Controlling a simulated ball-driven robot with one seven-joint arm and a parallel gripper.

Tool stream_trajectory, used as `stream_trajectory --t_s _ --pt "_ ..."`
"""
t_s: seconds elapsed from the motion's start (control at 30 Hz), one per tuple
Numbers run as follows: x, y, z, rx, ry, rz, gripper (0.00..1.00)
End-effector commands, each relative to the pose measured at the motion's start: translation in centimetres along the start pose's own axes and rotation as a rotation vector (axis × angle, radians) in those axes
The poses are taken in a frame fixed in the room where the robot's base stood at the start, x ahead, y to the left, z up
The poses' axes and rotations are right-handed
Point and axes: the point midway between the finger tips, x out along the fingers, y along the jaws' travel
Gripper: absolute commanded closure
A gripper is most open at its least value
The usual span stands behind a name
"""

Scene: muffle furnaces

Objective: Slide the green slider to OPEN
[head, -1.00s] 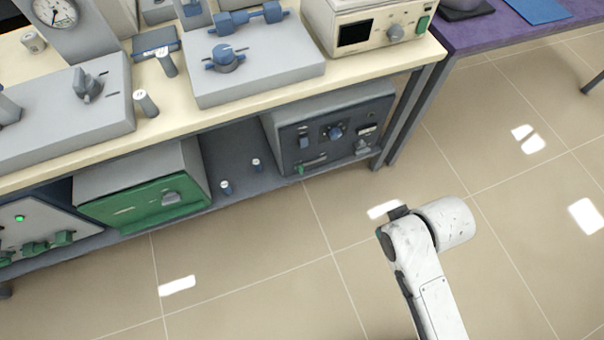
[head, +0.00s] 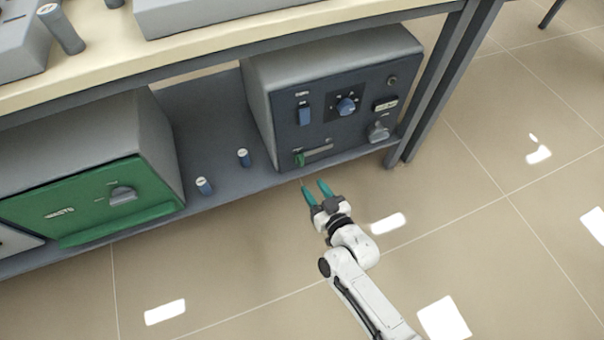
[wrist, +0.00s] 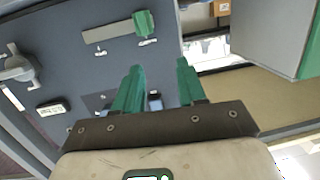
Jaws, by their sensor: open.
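The green slider (head: 299,160) sits at the left end of a short pale slot (head: 320,152), low on the dark front of a grey furnace (head: 340,120). In the wrist view the picture is turned over, and the green slider (wrist: 144,23) is at the slot's right end. Small marks by the slot are too small to read. My gripper (head: 314,188) is open and empty, its two green fingers pointing at the furnace front. In the head view it is in front of and just below the slider, apart from it. In the wrist view my gripper (wrist: 160,85) also shows clear of the slider.
The furnace front also carries a blue knob (head: 346,106), a blue switch (head: 304,116) and a grey latch knob (head: 378,131). Two small cylinders (head: 204,186) (head: 243,157) stand on the shelf. A green-fronted furnace (head: 120,195) is at left, table legs (head: 440,80) at right. The floor in front is clear.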

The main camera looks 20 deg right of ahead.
Motion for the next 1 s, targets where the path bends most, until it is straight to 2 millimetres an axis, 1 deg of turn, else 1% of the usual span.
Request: stream_trajectory --t_s 0.03,0.1,0.2,0.37,0.47,0.57,0.8,1.0 --pt "0.6 0.2 2.2 -0.001 0.037 0.019 0.6" --pt "0.9 0.5 3.1 -0.005 0.087 0.048 0.6" --pt "0.9 0.9 3.8 -0.008 0.135 0.079 0.6" --pt "1.2 1.2 3.8 -0.011 0.167 0.1 0.6" --pt "2.0 1.3 3.7 -0.011 0.168 0.101 0.6" --pt "3.5 1.5 3.4 -0.011 0.17 0.101 0.6" --pt "7.9 1.9 2.8 -0.01 0.168 0.101 0.6" --pt "10.5 2.2 2.3 -0.01 0.167 0.101 0.6"
